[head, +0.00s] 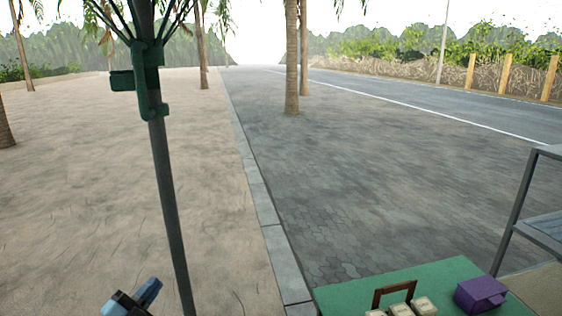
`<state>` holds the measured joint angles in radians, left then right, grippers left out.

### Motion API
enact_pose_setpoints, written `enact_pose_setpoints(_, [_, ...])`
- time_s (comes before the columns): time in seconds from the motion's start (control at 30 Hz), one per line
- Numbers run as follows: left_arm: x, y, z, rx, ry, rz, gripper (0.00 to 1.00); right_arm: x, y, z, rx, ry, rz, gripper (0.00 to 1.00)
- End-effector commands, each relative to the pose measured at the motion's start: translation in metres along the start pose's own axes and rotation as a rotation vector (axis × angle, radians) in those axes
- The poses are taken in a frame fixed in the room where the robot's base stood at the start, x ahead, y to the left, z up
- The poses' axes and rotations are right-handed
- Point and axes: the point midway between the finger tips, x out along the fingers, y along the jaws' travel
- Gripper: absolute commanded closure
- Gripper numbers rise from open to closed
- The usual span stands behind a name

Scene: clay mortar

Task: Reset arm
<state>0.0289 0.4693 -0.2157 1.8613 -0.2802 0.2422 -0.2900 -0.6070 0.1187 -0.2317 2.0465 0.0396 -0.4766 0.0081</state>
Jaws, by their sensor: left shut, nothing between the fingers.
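My left gripper (146,292) shows at the bottom left edge of the head view, low over the sandy ground and just left of a dark pole. Its blue and black parts are visible. It is shut and holds nothing. Most of my left arm is outside the picture. My right gripper and right arm are not in view.
The dark pole (168,190) with a green bracket (150,80) stands close to my left gripper. At the bottom right, a green tabletop (345,297) bears a purple container (480,293), a brown handle-shaped frame (394,291) and cream blocks (424,306). A grey shelf frame (515,205) stands at the right.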

Motion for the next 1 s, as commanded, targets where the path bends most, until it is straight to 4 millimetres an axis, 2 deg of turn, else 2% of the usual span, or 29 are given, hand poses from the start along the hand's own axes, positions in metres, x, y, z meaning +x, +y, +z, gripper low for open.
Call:
enact_pose_setpoints(0.03, [-0.026, 0.037, -0.002, -0.134, -0.101, 0.035, 1.0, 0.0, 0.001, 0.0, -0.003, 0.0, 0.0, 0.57])
enact_pose_setpoints(0.1, [-0.059, 0.079, -0.006, -0.301, -0.24, 0.079, 1.0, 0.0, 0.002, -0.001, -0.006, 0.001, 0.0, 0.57])
enact_pose_setpoints(0.2, [-0.107, 0.133, -0.017, -0.522, -0.43, 0.138, 1.0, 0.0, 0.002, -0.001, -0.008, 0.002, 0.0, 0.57])
enact_pose_setpoints(0.3, [-0.151, 0.174, -0.034, -0.702, -0.594, 0.187, 1.0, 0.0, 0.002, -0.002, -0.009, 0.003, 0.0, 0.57])
enact_pose_setpoints(0.4, [-0.189, 0.205, -0.052, -0.846, -0.734, 0.228, 1.0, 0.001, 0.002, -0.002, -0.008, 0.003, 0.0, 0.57])
enact_pose_setpoints(0.6, [-0.255, 0.251, -0.095, -1.085, -0.977, 0.296, 1.0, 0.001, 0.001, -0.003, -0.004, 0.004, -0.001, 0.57])
enact_pose_setpoints(0.63, [-0.264, 0.257, -0.102, -1.118, -1.012, 0.305, 1.0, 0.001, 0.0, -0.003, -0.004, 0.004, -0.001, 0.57])
enact_pose_setpoints(0.67, [-0.264, 0.25, -0.108, -1.13, -1.024, 0.307, 1.0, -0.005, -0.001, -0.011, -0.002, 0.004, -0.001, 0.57])
enact_pose_setpoints(0.7, [-0.255, 0.235, -0.111, -1.115, -1.012, 0.304, 1.0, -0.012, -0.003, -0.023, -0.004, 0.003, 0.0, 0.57])
enact_pose_setpoints(1.0, [-0.236, 0.177, -0.137, -1.076, -0.992, 0.304, 1.0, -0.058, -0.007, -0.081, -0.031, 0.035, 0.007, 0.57])
